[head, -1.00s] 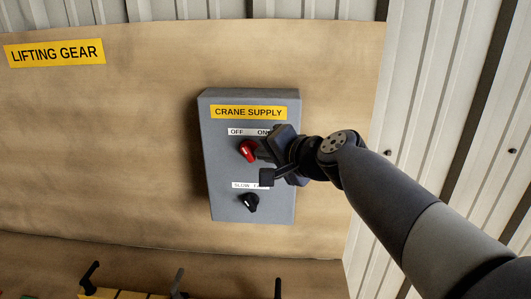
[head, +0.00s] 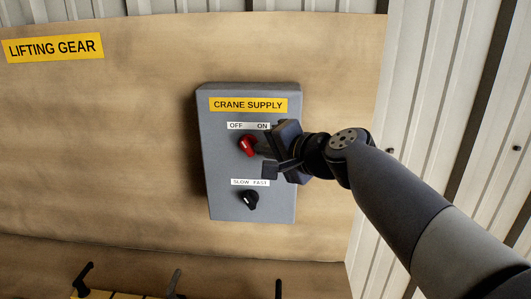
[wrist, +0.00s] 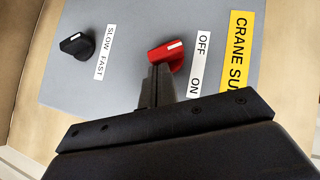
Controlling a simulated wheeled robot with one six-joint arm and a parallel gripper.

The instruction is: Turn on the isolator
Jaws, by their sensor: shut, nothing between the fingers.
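The isolator is a red knob (head: 247,146) on the grey crane supply box (head: 222,195). In the wrist view the red knob (wrist: 168,55) has a white mark on the side towards the OFF word of its OFF/ON label (wrist: 199,65). My gripper (head: 262,148) is at the right side of the knob in the head view. In the wrist view the fingers of my gripper (wrist: 160,70) are together, their tips right at the knob's edge and overlapping it. I cannot tell whether they touch it. Nothing is held.
A black SLOW/FAST knob (head: 250,200) sits lower on the same box, clear of my gripper. The box is on a wooden board (head: 120,150) with a yellow LIFTING GEAR sign (head: 53,47). Several dark handles stand along the bottom. Corrugated wall lies at the right.

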